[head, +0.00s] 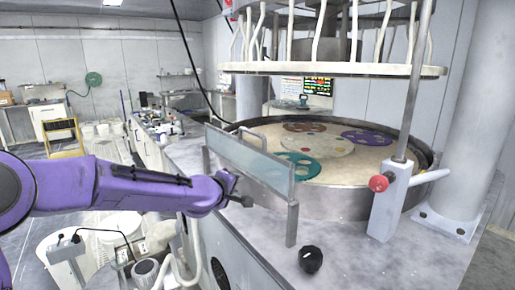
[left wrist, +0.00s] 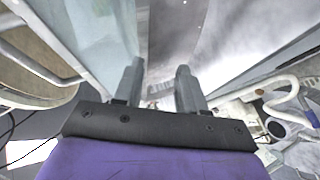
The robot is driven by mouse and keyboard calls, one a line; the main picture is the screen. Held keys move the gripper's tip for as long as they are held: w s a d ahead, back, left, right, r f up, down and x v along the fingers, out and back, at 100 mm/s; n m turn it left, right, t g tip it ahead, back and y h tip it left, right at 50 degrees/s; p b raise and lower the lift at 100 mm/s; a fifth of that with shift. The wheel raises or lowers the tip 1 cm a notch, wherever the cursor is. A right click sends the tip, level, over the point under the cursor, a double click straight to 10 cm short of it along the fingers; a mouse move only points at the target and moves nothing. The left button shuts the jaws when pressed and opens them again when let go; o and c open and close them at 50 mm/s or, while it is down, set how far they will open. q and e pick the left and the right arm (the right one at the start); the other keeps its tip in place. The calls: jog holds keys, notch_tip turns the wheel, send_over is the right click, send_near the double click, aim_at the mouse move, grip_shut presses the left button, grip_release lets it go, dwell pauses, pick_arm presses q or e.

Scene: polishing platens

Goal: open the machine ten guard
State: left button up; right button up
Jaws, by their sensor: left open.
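The guard (head: 250,160) is a pale see-through panel between two grey posts, standing upright along the near side of the round polishing platen (head: 320,160). A thin handle (head: 238,130) shows at its top edge. My left gripper (head: 243,198) is at the guard's outer face, low and near its middle; I cannot tell whether it touches. In the left wrist view its two fingers (left wrist: 159,88) are apart with nothing between them. A pale panel, apparently the guard (left wrist: 100,35), is close by on the left there. My right gripper is not in view.
A black knob (head: 310,259) sits on the grey machine top (head: 400,260). A red-knobbed lever (head: 379,183) stands at the platen's right. An upper plate (head: 330,69) with white hoses hangs above. A cluttered bench (head: 160,125) is behind my left arm.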

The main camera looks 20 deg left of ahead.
aim_at(250, 132)
pick_arm(q)
notch_tip(250, 132, up, 15)
jog(key=t+h, duration=0.2)
jog(key=h, duration=0.1)
jog(key=p+x, duration=0.1)
jog(key=x, duration=0.4)
jog(key=p+x, duration=0.2)
jog(key=x, duration=0.3)
jog(key=shift+d+r, duration=0.2)
jog(key=shift+d, duration=0.05)
jog(key=shift+w+d+f, duration=0.15)
jog(key=shift+w+f, duration=0.05)
jog(key=shift+w, duration=0.25)
grip_shut()
